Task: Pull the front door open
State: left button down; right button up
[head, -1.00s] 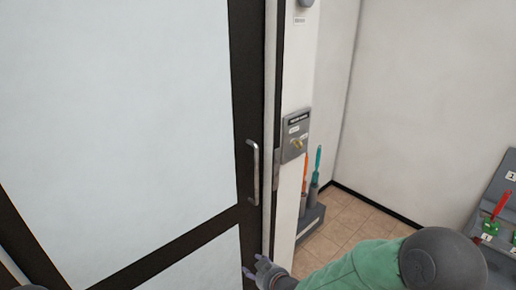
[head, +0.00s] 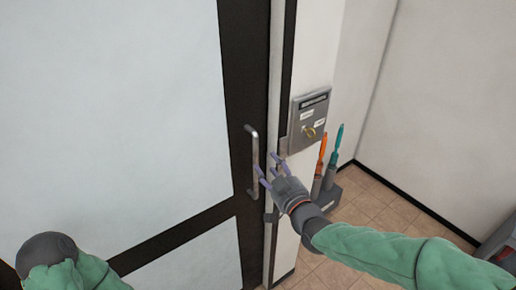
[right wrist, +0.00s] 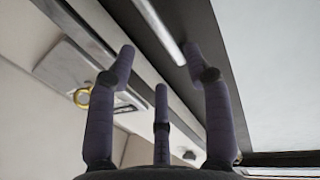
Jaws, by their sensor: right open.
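The front door has a dark frame and large pale panels (head: 120,100). A vertical silver bar handle (head: 254,160) is on the door's right stile. My right gripper (head: 266,175) is open and empty just right of the handle's lower half, its purple fingers pointing up and left toward it. In the right wrist view, the handle (right wrist: 158,28) runs above and between the spread fingers (right wrist: 163,70), and no finger is closed around it. I cannot tell whether a fingertip touches it. My left arm shows at the lower left, but its gripper is out of view.
A grey lock plate (head: 309,122) with a brass key or knob is on the white wall right of the door. A grey rack (head: 326,196) with orange and teal handled tools stands on the tiled floor behind my right arm.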

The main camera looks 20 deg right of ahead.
aim_at(257, 150)
jog(key=w, duration=0.3)
jog(key=w+a, duration=0.1)
jog(key=w, duration=0.4)
jog(key=shift+w+a+f+b, duration=0.1)
jog(key=shift+w+a+b, duration=0.05)
jog(key=shift+w+b, duration=0.25)
grip_shut()
